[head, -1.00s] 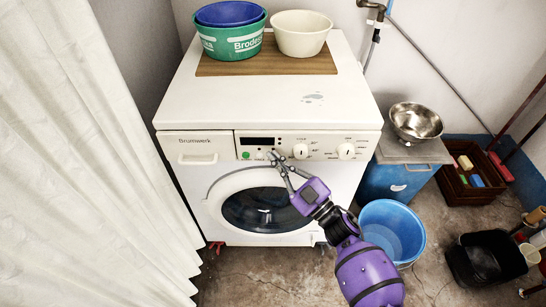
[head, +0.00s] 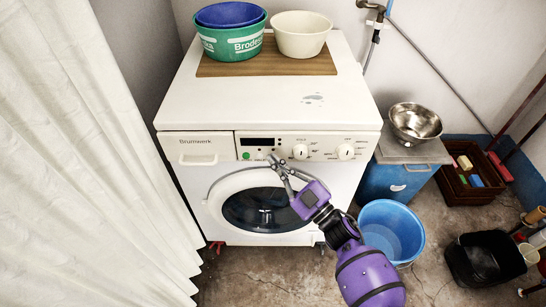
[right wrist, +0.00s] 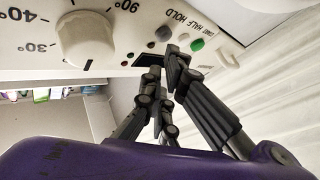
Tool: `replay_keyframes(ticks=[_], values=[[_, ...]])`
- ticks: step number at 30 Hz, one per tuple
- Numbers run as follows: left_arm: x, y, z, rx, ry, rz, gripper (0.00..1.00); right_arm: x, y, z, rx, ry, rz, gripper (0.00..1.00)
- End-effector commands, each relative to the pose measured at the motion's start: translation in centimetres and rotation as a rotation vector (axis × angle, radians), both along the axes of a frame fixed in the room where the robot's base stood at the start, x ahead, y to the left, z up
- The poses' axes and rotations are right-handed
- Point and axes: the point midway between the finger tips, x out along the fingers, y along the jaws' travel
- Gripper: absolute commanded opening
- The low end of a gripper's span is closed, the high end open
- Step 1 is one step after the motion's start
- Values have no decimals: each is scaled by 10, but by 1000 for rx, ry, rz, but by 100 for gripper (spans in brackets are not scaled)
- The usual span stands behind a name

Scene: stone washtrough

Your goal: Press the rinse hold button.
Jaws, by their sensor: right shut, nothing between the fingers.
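The washing machine (head: 190,185) stands against the wall with its control panel (right wrist: 120,20) facing me. In the right wrist view a green button (right wrist: 197,44), a grey button (right wrist: 184,37) and a brownish button (right wrist: 162,33) sit in a row. Labels above them read HALF and HOLD; the brownish button is nearest HOLD. My right gripper (head: 272,158) is shut and empty, its fingertips at the panel below the dark display, right of the green button. In the right wrist view the fingertips (right wrist: 172,55) are close to these buttons; contact cannot be told. My left gripper is not in view.
Two knobs (head: 300,152) (head: 345,152) sit right of the fingertips. The round door (head: 262,208) is below them. A blue bucket (head: 391,230) stands on the floor beside my right arm. A white curtain (head: 80,170) hangs at the left.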

Motion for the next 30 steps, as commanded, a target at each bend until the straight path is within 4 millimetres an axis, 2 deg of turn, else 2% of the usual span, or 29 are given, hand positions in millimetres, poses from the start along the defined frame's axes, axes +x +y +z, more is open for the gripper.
replay_keyframes(ticks=[18,30], values=[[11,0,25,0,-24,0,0,-56,0,1,1,1,0,0],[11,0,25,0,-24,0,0,-59,0,0,1,1,0,0]])
